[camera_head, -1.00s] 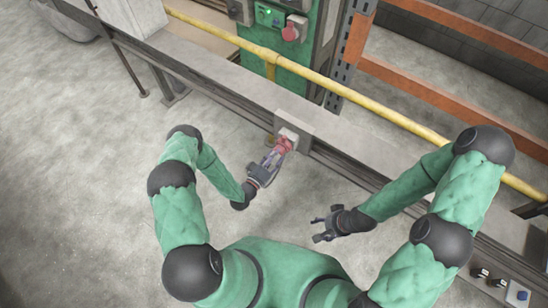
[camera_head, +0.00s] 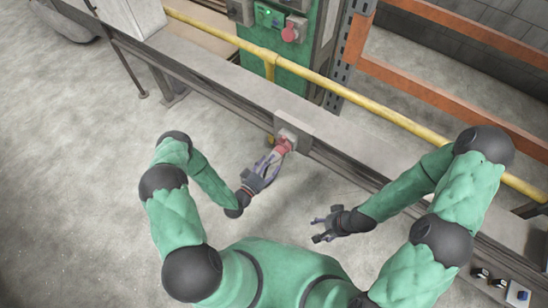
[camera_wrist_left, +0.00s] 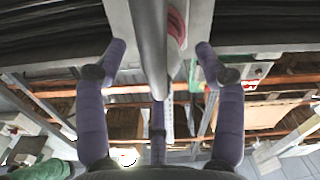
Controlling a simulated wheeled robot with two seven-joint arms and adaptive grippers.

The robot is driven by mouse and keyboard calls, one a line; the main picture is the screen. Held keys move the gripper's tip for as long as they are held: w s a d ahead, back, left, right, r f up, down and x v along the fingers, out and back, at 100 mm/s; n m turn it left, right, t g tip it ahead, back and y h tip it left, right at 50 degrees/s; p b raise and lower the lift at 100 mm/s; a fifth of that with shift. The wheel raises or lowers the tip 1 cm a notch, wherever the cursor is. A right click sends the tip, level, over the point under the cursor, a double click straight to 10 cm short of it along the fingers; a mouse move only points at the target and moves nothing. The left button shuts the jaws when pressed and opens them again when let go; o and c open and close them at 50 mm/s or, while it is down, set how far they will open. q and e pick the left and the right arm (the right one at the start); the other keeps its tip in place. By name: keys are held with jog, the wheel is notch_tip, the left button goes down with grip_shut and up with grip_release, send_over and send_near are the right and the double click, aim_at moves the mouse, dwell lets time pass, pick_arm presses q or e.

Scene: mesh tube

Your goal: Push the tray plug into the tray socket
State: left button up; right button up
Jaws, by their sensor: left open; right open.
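The red tray plug (camera_head: 282,147) sits at the front of the grey tray socket (camera_head: 288,134) on the side of the long grey rail. They appear to touch; the depth of the fit cannot be told. My left gripper (camera_head: 273,160) is open just below and left of the plug. In the left wrist view its fingers (camera_wrist_left: 161,55) are spread either side of a grey rounded shape. A red piece (camera_wrist_left: 177,25), apparently the plug, shows partly behind that shape. My right gripper (camera_head: 322,225) is open and empty over the floor, lower right of the plug.
The long grey rail (camera_head: 215,78) runs diagonally across the view. A yellow pipe (camera_head: 350,95) runs behind it, near a green cabinet (camera_head: 262,62) and orange beams (camera_head: 430,97). The concrete floor (camera_head: 110,130) on the left is clear.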

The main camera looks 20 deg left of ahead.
pick_arm(q)
jog(key=v, duration=0.8)
jog(key=shift+s, duration=0.1)
dwell(0.3)
jog(key=d+f+g, duration=0.4)
jog(key=d+g, duration=0.1)
jog(key=g, duration=0.3)
jog(key=s+d+r+n+g+y, duration=0.1)
jog(key=s+r+g, duration=0.1)
jog(key=s+g, duration=0.2)
jog(key=s+d+r+g+y, duration=0.1)
jog(key=s+d+r+g, duration=0.1)
jog(key=s, duration=0.6)
jog(key=r+g, duration=0.1)
jog(key=g, duration=0.1)
jog(key=shift+s+d+n+g, duration=0.3)
jog(key=shift+n, duration=0.1)
